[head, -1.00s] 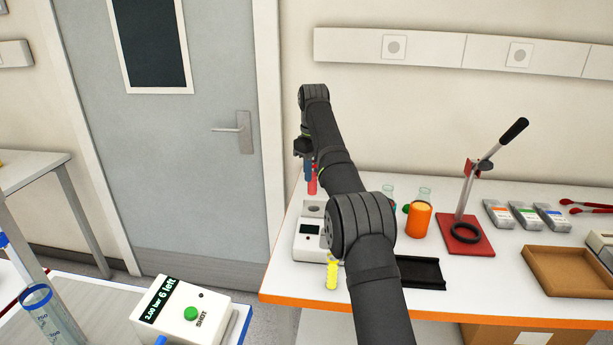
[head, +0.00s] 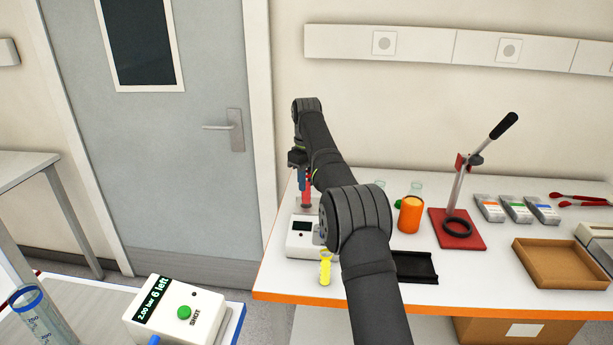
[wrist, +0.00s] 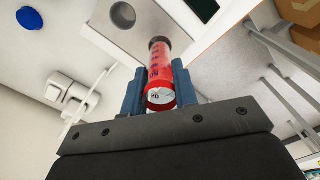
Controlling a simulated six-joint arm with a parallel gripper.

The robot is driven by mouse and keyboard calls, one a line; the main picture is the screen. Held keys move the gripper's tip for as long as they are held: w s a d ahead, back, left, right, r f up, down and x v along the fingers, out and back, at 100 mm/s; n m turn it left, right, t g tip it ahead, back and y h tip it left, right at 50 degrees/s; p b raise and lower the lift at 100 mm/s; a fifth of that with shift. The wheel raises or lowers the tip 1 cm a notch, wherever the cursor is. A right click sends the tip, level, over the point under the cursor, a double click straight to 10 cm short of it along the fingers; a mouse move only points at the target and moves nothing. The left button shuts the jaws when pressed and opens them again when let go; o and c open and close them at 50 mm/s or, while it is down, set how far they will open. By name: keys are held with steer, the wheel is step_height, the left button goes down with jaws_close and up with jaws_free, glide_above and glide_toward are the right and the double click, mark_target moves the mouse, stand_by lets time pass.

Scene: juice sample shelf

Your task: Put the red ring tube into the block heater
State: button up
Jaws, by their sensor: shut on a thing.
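The red ring tube (wrist: 160,72) is upright between the blue fingers of my gripper (wrist: 158,82), which is shut on it. In the head view the red tube (head: 306,197) hangs below my gripper (head: 302,170), over the back of the white block heater (head: 300,244). In the wrist view the tube's dark end overlaps a grey plate (wrist: 150,28) with a dark round hole beside it. I cannot tell whether the tube's end touches the heater. My arm hides the heater's right side.
A yellow tube-like item (head: 325,268) stands in front of the heater near the table's orange edge. A black tray (head: 430,277), an orange jar (head: 410,217) and a red-based lever press (head: 470,238) are to the right. Bare table lies between them.

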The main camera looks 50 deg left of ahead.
mark_target(307, 193)
steer(key=shift+f, duration=3)
stand_by(0.5)
steer(key=o, duration=1.1)
steer(key=shift+r, duration=0.1)
steer(key=shift+r, duration=3.7)
steer(key=shift+f, duration=0.15)
step_height(307, 193, down, 7)
steer(key=shift+f, duration=0.2)
steer(key=shift+r, duration=0.65)
